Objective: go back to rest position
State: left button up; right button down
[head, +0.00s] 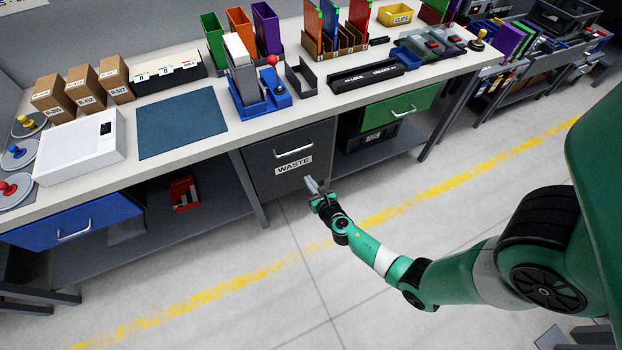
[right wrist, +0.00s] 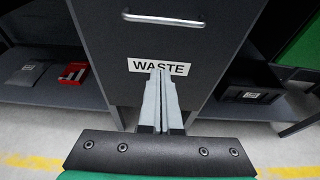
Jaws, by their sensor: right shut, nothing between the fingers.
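My right gripper (head: 311,186) is in front of the grey waste drawer (head: 262,172), near its white WASTE label (head: 293,165). In the right wrist view my right gripper (right wrist: 161,72) has its two fingers together, with nothing between them. Its tips overlap the lower edge of the WASTE label (right wrist: 180,68) in that view; I cannot tell whether they touch the drawer. The drawer's metal handle (right wrist: 165,19) is above the fingertips and free of them. My right arm reaches in from the right. My left gripper is not in either view.
The workbench (head: 195,166) carries a blue mat (head: 182,127), a white box (head: 80,145), cardboard boxes and upright colored folders. A green drawer (head: 400,106) and a blue drawer (head: 75,222) hang under the top. The floor in front, with a yellow line (head: 420,199), is clear.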

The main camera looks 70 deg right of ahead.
jog(key=shift+s+a, duration=0.1)
jog(key=shift+a, duration=0.05)
